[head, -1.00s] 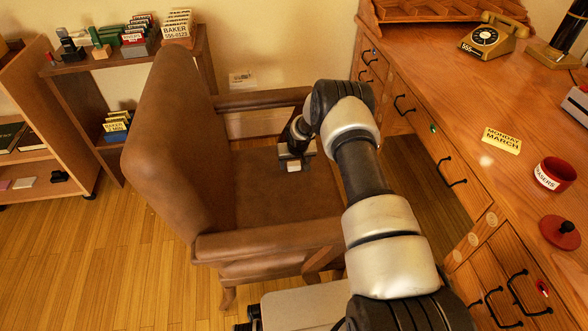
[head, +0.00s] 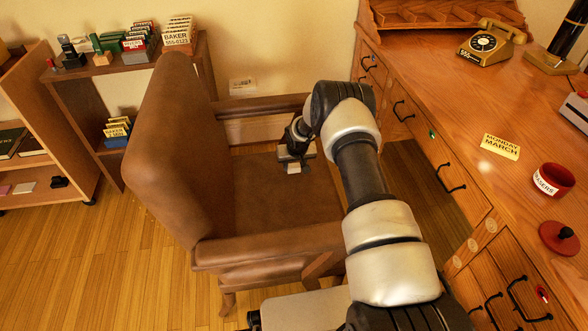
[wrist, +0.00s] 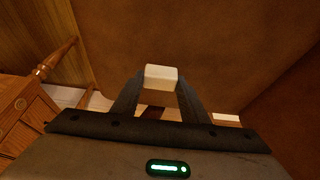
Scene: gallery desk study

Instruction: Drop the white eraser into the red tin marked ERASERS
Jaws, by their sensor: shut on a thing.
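The white eraser (wrist: 161,76) is between the two fingers of my gripper (wrist: 158,88) in the wrist view. My gripper is shut on it. In the head view my gripper (head: 294,160) is low over the seat of the brown armchair, and the white eraser (head: 293,169) shows at its fingertips. I cannot tell whether the eraser touches the seat. The red tin marked ERASERS (head: 553,180) stands upright and open on the desk at the right. Its inside is only partly visible. A round red lid (head: 559,237) with a knob lies in front of it.
The brown armchair (head: 190,150) has a high back and armrests around my gripper. The wooden desk (head: 455,110) holds a yellow date card (head: 500,146), a telephone (head: 491,42) and a lamp base. Shelves with stamps and card boxes stand at the left. My arm spans the gap between chair and desk.

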